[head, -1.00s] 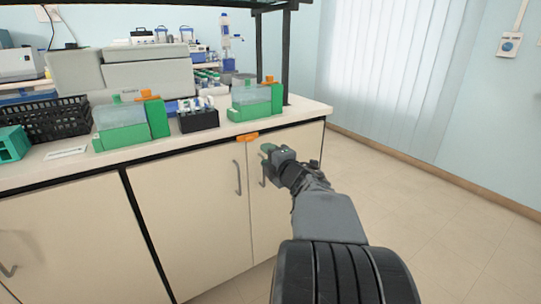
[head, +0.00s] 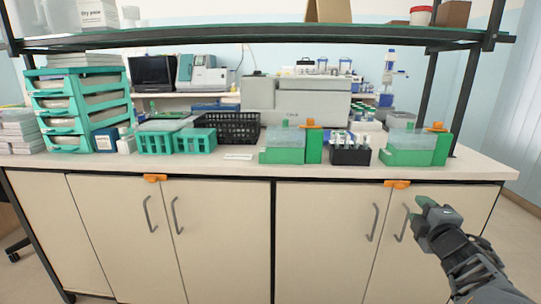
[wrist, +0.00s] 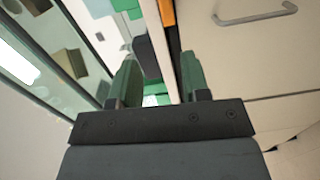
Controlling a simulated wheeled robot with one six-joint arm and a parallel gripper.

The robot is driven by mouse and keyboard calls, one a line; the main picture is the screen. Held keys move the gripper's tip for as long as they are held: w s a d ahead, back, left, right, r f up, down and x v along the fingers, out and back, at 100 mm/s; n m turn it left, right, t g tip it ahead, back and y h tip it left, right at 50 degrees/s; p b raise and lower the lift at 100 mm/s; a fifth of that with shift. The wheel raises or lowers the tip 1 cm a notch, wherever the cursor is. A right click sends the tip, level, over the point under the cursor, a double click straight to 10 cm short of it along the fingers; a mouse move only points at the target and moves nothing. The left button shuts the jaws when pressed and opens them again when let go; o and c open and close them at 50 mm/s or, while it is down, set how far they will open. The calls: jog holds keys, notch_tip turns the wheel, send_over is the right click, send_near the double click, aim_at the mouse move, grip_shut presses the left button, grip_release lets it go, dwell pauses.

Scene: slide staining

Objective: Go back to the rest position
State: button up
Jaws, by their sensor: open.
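My gripper (head: 421,208) is at the right of the head view, in front of the cabinet doors and below the bench's front edge. Its green-tipped fingers also show in the wrist view (wrist: 158,85), standing apart with nothing between them. Nothing hangs from it or touches it that I can see.
The bench (head: 235,168) holds two green-and-clear staining tanks (head: 285,155) (head: 410,158), a black rack (head: 350,155), a black basket (head: 230,127), teal racks (head: 155,143) and a teal drawer stack (head: 80,108). Orange clips (head: 396,184) sit on the front edge. A shelf (head: 270,36) spans above.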

jog(key=a+r+m+g+h+p, duration=0.2)
jog(key=a+r+m+g+p, duration=0.5)
jog(key=r+m+p, duration=0.7)
jog(key=s+a+r+g+y+p, duration=0.1)
jog(key=s+a+g+y+p, duration=0.1)
jog(key=s+a+p, duration=0.4)
jog(key=s+a+r+m+g+y+p, duration=0.1)
jog(key=s+a+r+g+y+p, duration=0.1)
jog(key=s+a+p, duration=0.4)
jog(key=a+g+y+p, duration=0.1)
jog(key=a+g+p, duration=0.1)
jog(key=a+p, duration=0.3)
jog(key=shift+s+r+g+y, duration=0.15)
jog(key=shift+s+g+y, duration=0.15)
jog(key=shift+g, duration=0.1)
jog(key=shift+d, duration=0.1)
